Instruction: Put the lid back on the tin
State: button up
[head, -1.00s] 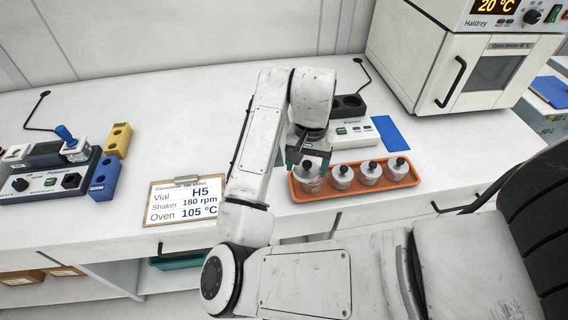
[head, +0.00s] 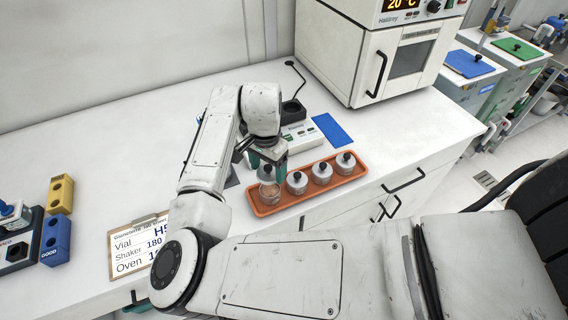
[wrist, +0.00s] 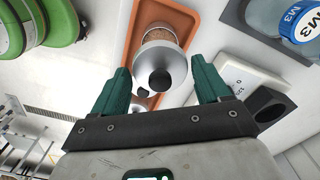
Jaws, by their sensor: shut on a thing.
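My gripper (head: 268,167) is shut on a silver lid (head: 267,175) above the left end of the orange tray. In the wrist view the lid (wrist: 172,66), with its black knob, lies between the two green fingers of my gripper (wrist: 161,72). The tin (head: 270,192) stands in the tray under the lid, with brown contents showing. The tin (wrist: 160,36) also shows in the wrist view, partly covered by the lid. I cannot tell whether lid and tin touch.
The orange tray (head: 262,211) also holds three lidded tins (head: 321,173) to the right. A white balance (head: 305,138) and a blue mat (head: 333,130) lie behind it. A clipboard (head: 125,262) lies at left, an oven (head: 375,60) at back right. The counter's left back is clear.

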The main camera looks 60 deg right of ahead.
aim_at(270, 189)
jog(key=shift+f+b, duration=0.55)
jog(key=shift+f, duration=0.1)
jog(key=shift+f+b, duration=1.9)
jog(key=shift+f, duration=0.65)
jog(key=shift+r+p, duration=0.1)
jog(key=shift+p, duration=0.4)
jog(key=shift+f+p, duration=0.2)
jog(key=shift+p, duration=0.15)
dwell(0.5)
jog(key=o, duration=1)
jog(key=shift+r, duration=0.15)
jog(key=shift+r+p, duration=3.2)
jog(key=shift+r, duration=0.2)
